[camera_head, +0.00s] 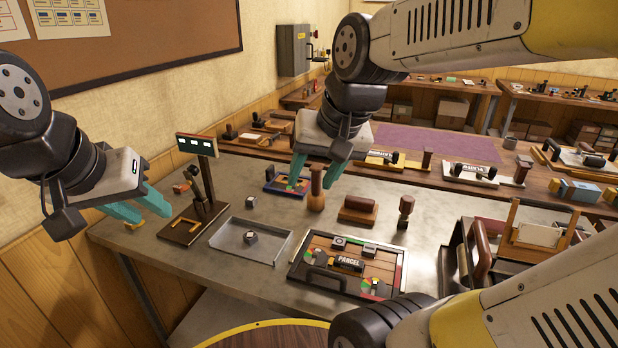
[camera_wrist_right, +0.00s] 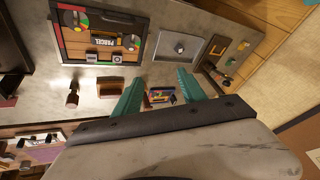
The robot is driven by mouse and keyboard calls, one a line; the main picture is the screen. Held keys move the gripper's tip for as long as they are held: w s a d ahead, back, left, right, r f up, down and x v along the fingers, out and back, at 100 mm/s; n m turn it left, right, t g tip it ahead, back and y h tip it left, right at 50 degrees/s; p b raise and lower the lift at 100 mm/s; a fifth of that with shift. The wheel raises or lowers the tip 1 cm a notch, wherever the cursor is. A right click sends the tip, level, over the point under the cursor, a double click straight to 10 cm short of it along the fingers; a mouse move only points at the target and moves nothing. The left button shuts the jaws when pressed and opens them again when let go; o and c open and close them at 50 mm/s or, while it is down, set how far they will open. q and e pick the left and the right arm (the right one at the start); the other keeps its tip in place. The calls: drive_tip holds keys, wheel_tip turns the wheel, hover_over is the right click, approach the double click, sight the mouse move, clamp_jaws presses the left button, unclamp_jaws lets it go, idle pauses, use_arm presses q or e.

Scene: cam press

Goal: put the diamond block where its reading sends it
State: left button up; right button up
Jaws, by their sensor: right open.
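A small dark block with a pale top (camera_head: 250,238) sits in the shallow grey tray (camera_head: 282,248); it also shows in the wrist view (camera_wrist_right: 179,48). I cannot tell whether it is the diamond block. My left gripper (camera_head: 140,211) is open and empty left of the press.
A board marked PARCEL (camera_head: 347,262) with coloured discs and small blocks lies at the front. A wooden-handled stamp (camera_head: 316,190), a brown block (camera_head: 358,209) and another stamp (camera_head: 405,212) stand behind it. A rack (camera_head: 478,250) crowds the right. Bare metal lies between.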

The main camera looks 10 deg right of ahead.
drive_tip(key=shift+s+d+n+t, duration=0.2)
drive_tip(key=shift+s+n, duration=0.15)
drive_tip(key=shift+s, duration=0.25)
drive_tip(key=shift+s+d+n+t, duration=0.2)
drive_tip(key=shift+s+n, duration=0.1)
drive_tip(key=shift+s, duration=0.3)
drive_tip(key=shift+s+d+n+t, duration=0.1)
drive_tip(key=shift+s+n+t, duration=0.1)
drive_tip(key=shift+s+n, duration=0.3)
drive_tip(key=shift+s, duration=0.1)
idle(0.9)
